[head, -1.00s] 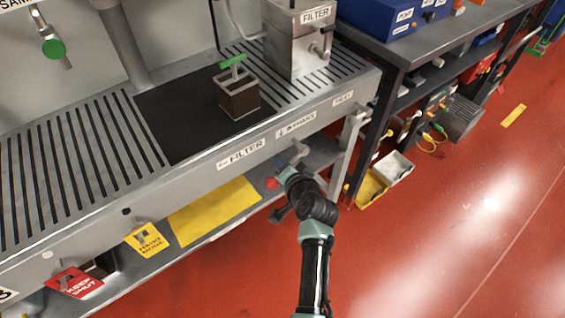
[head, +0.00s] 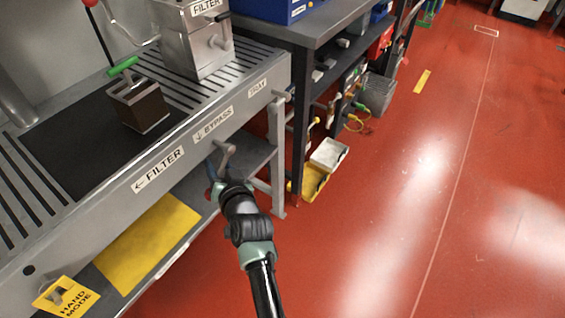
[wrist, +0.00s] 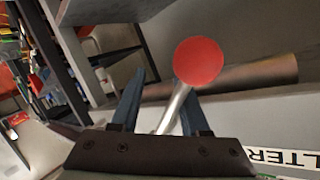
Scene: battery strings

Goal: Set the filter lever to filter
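The filter lever shows in the wrist view as a red ball knob (wrist: 198,62) on a slanted metal rod (wrist: 176,105). My gripper (wrist: 163,88) is open, with one blue finger on each side of the rod. The knob lies beyond the fingertips, toward the right one; I cannot tell whether a finger touches the rod. The rail carries a FILTER label with a left arrow (head: 158,169) and a BYPASS label (head: 213,124).
A box with a green handle (head: 138,102) stands on the black mat (head: 75,150). A lower shelf with a yellow sheet (head: 150,238) lies under the rail. White and yellow bins (head: 328,153) sit on the floor to the right. The red floor at right is clear.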

